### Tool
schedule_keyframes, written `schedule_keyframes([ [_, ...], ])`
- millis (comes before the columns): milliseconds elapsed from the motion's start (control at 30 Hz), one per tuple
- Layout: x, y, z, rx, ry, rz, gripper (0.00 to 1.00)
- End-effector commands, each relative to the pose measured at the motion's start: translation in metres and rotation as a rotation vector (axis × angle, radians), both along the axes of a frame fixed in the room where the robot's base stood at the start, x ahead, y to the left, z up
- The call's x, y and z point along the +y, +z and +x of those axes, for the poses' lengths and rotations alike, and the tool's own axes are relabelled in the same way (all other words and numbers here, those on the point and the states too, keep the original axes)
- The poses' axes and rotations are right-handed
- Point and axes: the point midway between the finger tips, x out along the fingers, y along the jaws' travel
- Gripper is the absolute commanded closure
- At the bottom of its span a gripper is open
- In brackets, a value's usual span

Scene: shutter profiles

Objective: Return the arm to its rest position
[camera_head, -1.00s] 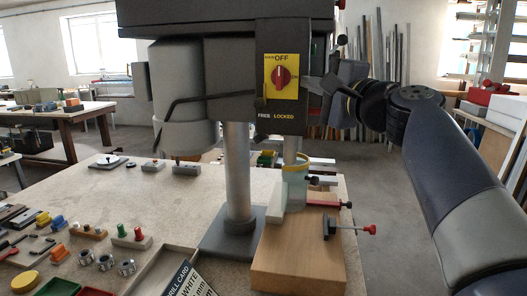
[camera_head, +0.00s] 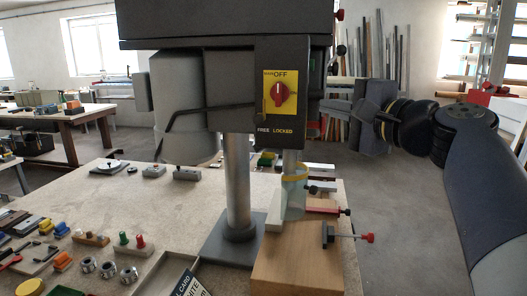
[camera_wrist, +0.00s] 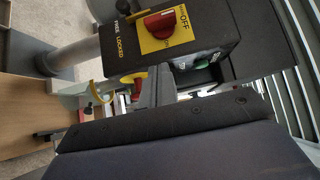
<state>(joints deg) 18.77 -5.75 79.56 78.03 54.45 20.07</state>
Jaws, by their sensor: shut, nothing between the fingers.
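My arm (camera_head: 490,185) comes in from the right edge of the head view. Its wrist and dark gripper (camera_head: 362,122) are beside the right side of the drill press head (camera_head: 225,75), apart from it, with open floor beneath. The gripper looks shut and empty; its fingertips are small and dark in the head view. In the wrist view the gripper (camera_wrist: 152,92) points at the press, whose red switch (camera_wrist: 160,24) on a yellow plate shows close by. My arm's rest position is not marked in any view.
The press column (camera_head: 239,185) stands on the workbench (camera_head: 150,215). A wooden block (camera_head: 298,265) with a clear guard (camera_head: 294,195) and a red-handled clamp (camera_head: 350,237) is at the bench's right end. Small parts cover the bench's left side. Long profiles (camera_head: 375,60) lean on the back wall.

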Motion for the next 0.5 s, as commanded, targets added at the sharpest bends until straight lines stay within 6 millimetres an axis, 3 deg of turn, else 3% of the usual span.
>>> schedule_keyframes([
  [267,0.002,0.001,0.003,0.0,0.0,0.0,1.0],
  [500,0.018,0.002,0.026,0.002,0.004,0.0,1.0],
])
